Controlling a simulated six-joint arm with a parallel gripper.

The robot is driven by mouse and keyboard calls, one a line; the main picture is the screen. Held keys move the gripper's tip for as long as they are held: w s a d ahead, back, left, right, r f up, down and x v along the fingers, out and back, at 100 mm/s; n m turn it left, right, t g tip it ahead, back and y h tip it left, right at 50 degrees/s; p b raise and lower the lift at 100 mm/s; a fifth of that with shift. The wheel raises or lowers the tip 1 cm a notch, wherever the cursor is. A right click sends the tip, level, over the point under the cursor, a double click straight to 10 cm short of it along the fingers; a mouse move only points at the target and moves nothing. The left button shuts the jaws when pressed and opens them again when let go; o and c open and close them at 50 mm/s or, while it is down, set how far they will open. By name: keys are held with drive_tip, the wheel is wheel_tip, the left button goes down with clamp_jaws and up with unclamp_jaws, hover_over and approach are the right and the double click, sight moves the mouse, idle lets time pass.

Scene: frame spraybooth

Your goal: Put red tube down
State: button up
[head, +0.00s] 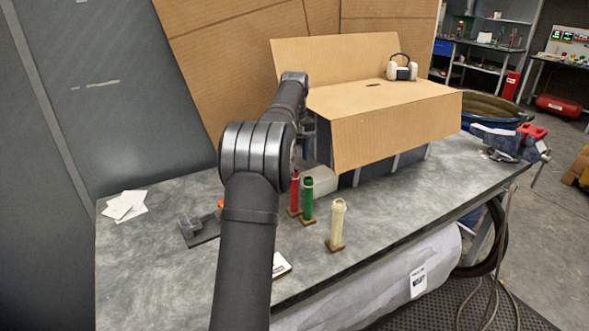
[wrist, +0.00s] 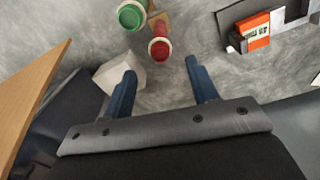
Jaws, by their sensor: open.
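The red tube (head: 295,190) stands upright on a small wooden base on the grey bench, beside the green tube (head: 308,200). In the wrist view the red tube (wrist: 159,50) shows end-on, just beyond and roughly between the fingertips. My gripper (wrist: 160,68) is open, its two blue fingers apart, with nothing held between them. The green tube (wrist: 131,16) is farther up and left in that view. In the head view my arm hides most of the gripper.
A cream tube (head: 337,222) stands on its own base to the right. A grey-white block (head: 318,181) sits behind the tubes. A large cardboard box (head: 390,125) stands at the back. A dark holder with an orange item (wrist: 255,30) lies at the wrist view's right.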

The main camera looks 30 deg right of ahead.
drive_tip(key=shift+r, duration=0.8)
drive_tip(key=shift+c, duration=0.5)
drive_tip(key=w+a+f+m+t+h, duration=0.1)
drive_tip(key=w+a+f+t+h, duration=0.1)
drive_tip(key=w+a+f+t, duration=0.4)
drive_tip(key=w+a+f+m+t+h, duration=0.1)
drive_tip(key=w+a+f+m+t, duration=0.15)
drive_tip(key=w+a+t, duration=0.45)
drive_tip(key=s+m+h, duration=0.1)
drive_tip(key=h, duration=0.1)
drive_tip(key=s+a+m+g+h, duration=0.1)
drive_tip(key=s+h, duration=0.1)
drive_tip(key=s+a+f+m+h, duration=0.1)
drive_tip(key=m+h, duration=0.1)
drive_tip(key=shift+s+f+g+h, duration=0.1)
drive_tip(key=shift+s+g+h, duration=0.15)
drive_tip(key=shift+g+h, duration=0.15)
drive_tip(key=s+a+r+m+g+h, duration=0.1)
drive_tip(key=s+m+g+h, duration=0.4)
drive_tip(key=s, duration=1)
drive_tip(key=h, duration=0.2)
hover_over(294, 193)
drive_tip(key=w, duration=0.1)
drive_tip(key=shift+w+d+r+n+t, duration=0.1)
drive_tip(key=shift+d+r+n+t, duration=0.1)
drive_tip(key=shift+d+n+t, duration=0.2)
